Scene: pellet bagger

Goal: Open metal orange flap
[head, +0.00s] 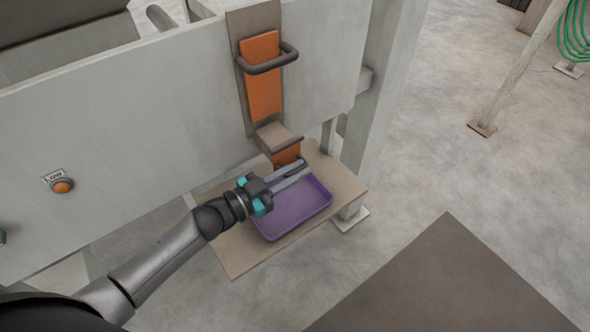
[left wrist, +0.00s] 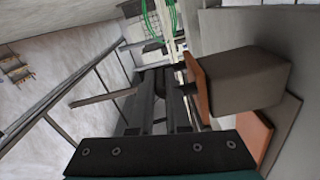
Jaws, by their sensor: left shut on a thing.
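The small orange metal flap (head: 287,153) sits at the mouth of the short grey chute (head: 278,136), with a dark handle low on its front. My left gripper (head: 296,169) is at this handle and shut on it, just above the purple tray. In the left wrist view the flap (left wrist: 198,92) shows nearly edge-on against the chute (left wrist: 245,80), and the dark handle (left wrist: 186,88) reaches toward my left fingers (left wrist: 165,85). The exact grip is partly hidden by the fingers. My right gripper is not in view.
A purple tray (head: 263,228) rests on a beige shelf (head: 238,262) below the chute. A larger orange plate (head: 263,90) with a dark handle (head: 268,60) is above on the grey panel (head: 130,120). An orange button (head: 62,186) is at left. Open floor lies to the right.

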